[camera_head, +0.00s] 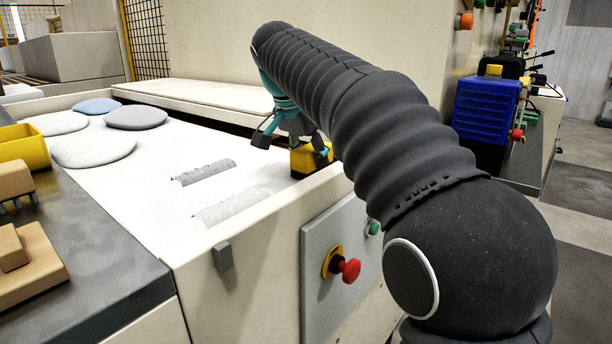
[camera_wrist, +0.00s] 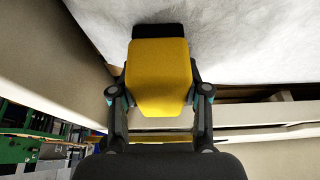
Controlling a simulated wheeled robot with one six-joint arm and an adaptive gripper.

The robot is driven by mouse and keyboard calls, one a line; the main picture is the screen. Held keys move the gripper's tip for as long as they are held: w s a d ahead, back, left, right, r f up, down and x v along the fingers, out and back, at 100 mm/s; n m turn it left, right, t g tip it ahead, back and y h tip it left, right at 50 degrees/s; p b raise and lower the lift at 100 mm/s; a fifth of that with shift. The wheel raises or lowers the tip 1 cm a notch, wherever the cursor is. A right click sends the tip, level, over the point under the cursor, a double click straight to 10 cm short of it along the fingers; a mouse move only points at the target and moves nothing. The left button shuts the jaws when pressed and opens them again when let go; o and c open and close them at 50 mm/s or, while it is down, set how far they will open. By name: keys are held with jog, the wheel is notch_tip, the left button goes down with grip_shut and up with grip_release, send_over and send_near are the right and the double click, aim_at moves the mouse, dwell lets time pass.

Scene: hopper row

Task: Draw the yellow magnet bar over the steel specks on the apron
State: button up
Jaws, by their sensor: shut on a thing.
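The yellow magnet bar (camera_head: 302,161) is at the right side of the pale apron (camera_head: 165,215), just inside the near wall. In the wrist view the bar (camera_wrist: 158,78) fills the space between the fingers, with a black end (camera_wrist: 158,32) over the pale surface. My gripper (camera_head: 291,143) is shut on the bar. I cannot tell whether the bar touches the apron. Two grey speckled strips (camera_head: 204,172) (camera_head: 232,207) lie on the apron left of the bar. Single specks are too small to make out.
Several rounded grey and blue pads (camera_head: 138,117) lie at the apron's far left. A dark counter (camera_head: 90,270) with a yellow bin (camera_head: 22,147) borders the left. A red stop button (camera_head: 349,268) is on the front wall. A blue machine (camera_head: 487,108) stands at right.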

jog(key=shift+w+d, duration=0.65)
jog(key=shift+w, duration=0.2)
jog(key=shift+w+d, duration=0.3)
jog(key=shift+w, duration=0.05)
jog(key=shift+r, duration=1)
